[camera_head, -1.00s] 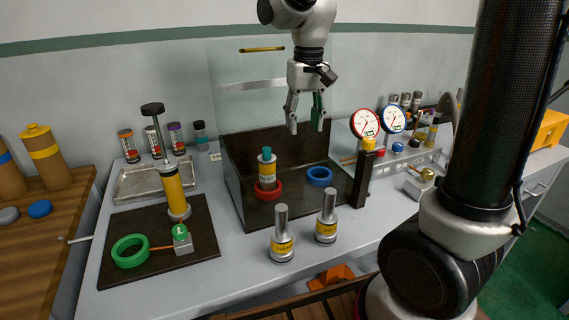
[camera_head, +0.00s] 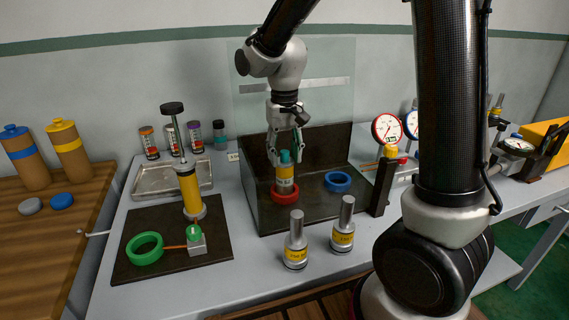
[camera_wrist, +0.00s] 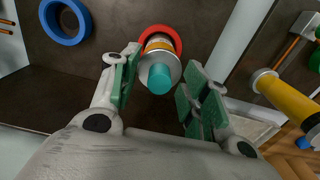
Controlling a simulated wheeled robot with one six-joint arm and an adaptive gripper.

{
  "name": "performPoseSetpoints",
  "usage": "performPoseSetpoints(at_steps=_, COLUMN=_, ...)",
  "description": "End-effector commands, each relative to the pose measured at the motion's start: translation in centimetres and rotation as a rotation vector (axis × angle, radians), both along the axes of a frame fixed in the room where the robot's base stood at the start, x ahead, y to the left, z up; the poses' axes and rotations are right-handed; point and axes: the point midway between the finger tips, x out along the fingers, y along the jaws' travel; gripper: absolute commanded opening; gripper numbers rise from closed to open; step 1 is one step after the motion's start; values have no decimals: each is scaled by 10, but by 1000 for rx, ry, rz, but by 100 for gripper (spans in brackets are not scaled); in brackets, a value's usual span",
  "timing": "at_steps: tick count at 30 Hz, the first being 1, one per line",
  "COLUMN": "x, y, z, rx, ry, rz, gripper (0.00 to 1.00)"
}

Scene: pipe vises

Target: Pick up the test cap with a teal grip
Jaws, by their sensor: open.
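The test cap (camera_head: 285,181) stands upright in a red ring (camera_head: 286,196) inside the dark tray. It has a teal grip (camera_head: 285,157) on top and a silver body with a yellow band. My gripper (camera_head: 287,155) is above it, fingers pointing down, with the teal grip at about fingertip height. In the wrist view the teal grip (camera_wrist: 160,78) shows between the two open green-padded fingers (camera_wrist: 158,88), with a gap on both sides. The gripper holds nothing.
A blue ring (camera_head: 338,181) lies right of the cap in the dark tray (camera_head: 318,208). Two silver fittings with yellow bands (camera_head: 296,241) stand in front. A yellow pump (camera_head: 190,190) and green ring (camera_head: 144,248) are on the left mat. A clear panel rises behind.

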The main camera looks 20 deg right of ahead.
Motion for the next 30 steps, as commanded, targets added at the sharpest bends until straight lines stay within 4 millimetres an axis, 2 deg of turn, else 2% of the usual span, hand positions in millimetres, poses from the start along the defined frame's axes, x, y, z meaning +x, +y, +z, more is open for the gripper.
performPoseSetpoints(at_steps=1, x=0, y=0, z=0, rx=0, ry=0, rz=0, gripper=40)
performPoseSetpoints(at_steps=6, x=0, y=0, z=0, rx=0, ry=0, rz=0, gripper=9)
performPoseSetpoints(at_steps=8, x=0, y=0, z=0, rx=0, ry=1, rz=0, gripper=0)
performPoseSetpoints(at_steps=17, x=-1, y=0, z=0, rx=0, ry=2, rz=0, gripper=0)
performPoseSetpoints(at_steps=20, x=0, y=0, z=7, rx=0, ry=1, rz=0, gripper=0)
performPoseSetpoints(at_steps=30, x=1, y=0, z=75, rx=2, ry=-4, rz=0, gripper=0)
